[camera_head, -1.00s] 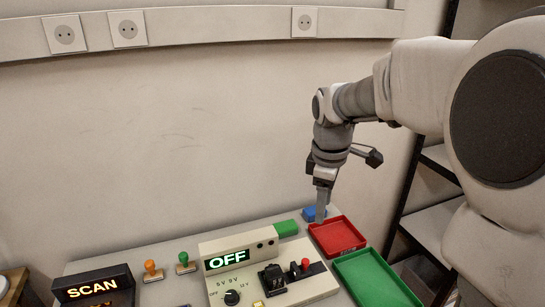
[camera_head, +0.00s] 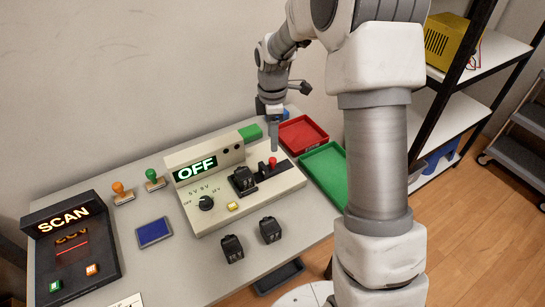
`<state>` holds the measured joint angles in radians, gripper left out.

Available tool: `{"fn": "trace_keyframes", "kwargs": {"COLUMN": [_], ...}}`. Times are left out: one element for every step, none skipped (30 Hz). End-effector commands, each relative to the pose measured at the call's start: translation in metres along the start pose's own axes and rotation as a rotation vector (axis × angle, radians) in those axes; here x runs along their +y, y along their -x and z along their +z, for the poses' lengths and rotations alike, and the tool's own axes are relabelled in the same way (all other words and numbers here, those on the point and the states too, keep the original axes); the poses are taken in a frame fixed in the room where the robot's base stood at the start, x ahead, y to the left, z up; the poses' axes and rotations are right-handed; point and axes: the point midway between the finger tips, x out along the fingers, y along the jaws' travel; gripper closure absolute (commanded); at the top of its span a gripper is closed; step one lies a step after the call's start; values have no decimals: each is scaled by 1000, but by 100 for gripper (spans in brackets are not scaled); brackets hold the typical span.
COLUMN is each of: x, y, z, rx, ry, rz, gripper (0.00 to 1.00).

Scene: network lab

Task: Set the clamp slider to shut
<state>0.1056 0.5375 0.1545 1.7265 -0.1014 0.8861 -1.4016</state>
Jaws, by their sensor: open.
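The clamp slider shows as a red knob (camera_head: 272,161) on a dark strip at the right end of the cream power unit (camera_head: 199,157). A black block (camera_head: 243,181) sits on the unit just left of the knob. The unit's display reads OFF. My gripper (camera_head: 274,148) points down, with its tips just above or behind the red knob. I cannot tell whether it touches the knob. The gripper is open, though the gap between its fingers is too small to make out. Nothing is seen held in it.
A red tray (camera_head: 301,135) and a green tray (camera_head: 325,170) lie right of the unit. Two black blocks (camera_head: 232,249) stand in front. A SCAN device (camera_head: 72,245), a blue pad (camera_head: 154,232) and two stamps (camera_head: 122,192) are at left. Shelves (camera_head: 470,110) stand at right.

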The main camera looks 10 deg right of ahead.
Motion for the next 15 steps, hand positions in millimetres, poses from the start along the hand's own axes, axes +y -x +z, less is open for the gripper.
{"fn": "trace_keyframes", "kwargs": {"x": [0,-1,-1,-1,-1,-1,-1,0,0,0,0,0,0,0,0], "y": [-14,-20,-29,-35,-41,-48,-53,-57,-63,-66,-69,-73,-75,-77,-79], "z": [0,0,0,0,0,0,0,0,0,0,0,0,0,0,0], "rx": [0,0,0,-1,-1,-1,-1,-1,0,0,0,0,0,0,0], "ry": [0,0,0,0,0,0,0,0,0,0,0,0,0,-1,-1], "rz": [-3,-4,-4,-4,-3,-4,-3,-2,-2,-2,-1,0,0,0,0], "gripper": [41,41,41,41,41,41,41,41,41,41,41,41,41,41,41]}}
